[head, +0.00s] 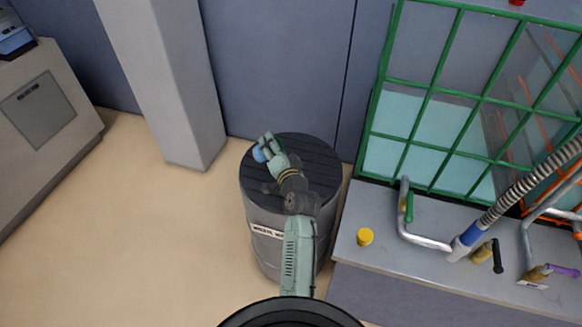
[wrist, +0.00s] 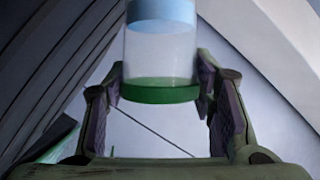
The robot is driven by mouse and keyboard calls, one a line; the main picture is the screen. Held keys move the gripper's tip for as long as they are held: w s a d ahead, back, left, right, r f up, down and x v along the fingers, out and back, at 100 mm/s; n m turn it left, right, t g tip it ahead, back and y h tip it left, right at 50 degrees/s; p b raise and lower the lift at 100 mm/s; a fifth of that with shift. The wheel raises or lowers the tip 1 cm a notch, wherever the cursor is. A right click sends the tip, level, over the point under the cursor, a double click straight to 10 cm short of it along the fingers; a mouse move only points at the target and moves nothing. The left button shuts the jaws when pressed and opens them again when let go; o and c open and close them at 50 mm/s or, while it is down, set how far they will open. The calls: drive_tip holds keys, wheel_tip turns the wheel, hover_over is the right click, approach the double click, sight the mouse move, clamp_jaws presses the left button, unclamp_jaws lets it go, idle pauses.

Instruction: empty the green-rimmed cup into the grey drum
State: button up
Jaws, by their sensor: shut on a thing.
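My gripper (head: 268,150) is over the grey drum (head: 258,258), above the left part of its dark, slatted-looking top. In the wrist view my gripper (wrist: 164,88) is shut on the green-rimmed cup (wrist: 160,62), one finger on each side near its green band. The cup is clear, with blue (wrist: 161,11) at the end far from the palm, cut off by the picture's top edge. In the head view only a blue patch of the cup (head: 259,154) shows beside the fingers. I cannot tell the cup's tilt. The drum bears a white label, partly hidden by my arm.
A grey bench (head: 400,268) stands right of the drum, with a yellow-topped item (head: 365,236), bent pipes and a ribbed hose (head: 535,180). A green grid frame (head: 440,100) rises behind it. A pale pillar (head: 165,80) is at the left. The floor left of the drum is clear.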

drive_tip(key=shift+d+f+m+t+y+b, duration=0.25)
drive_tip(key=shift+f+m+b, duration=0.45)
drive_tip(key=shift+b, duration=0.55)
drive_tip(key=shift+d+f+m+t+y+b, duration=0.15)
drive_tip(key=shift+f+m+t+y+b, duration=0.25)
drive_tip(key=shift+m+b, duration=0.65)
drive_tip(key=shift+d+m+t+b, duration=0.25)
drive_tip(key=shift+d+m+b, duration=0.4)
drive_tip(key=shift+b, duration=0.45)
idle(0.4)
drive_tip(key=shift+s+d+r+m+t, duration=0.1)
drive_tip(key=shift+d+r+m+t, duration=0.1)
drive_tip(key=shift+r+m, duration=0.25)
drive_tip(key=shift+d+r+m+t, duration=0.1)
drive_tip(key=shift+d+r+m, duration=0.05)
drive_tip(key=shift+r+m, duration=0.3)
idle(0.7)
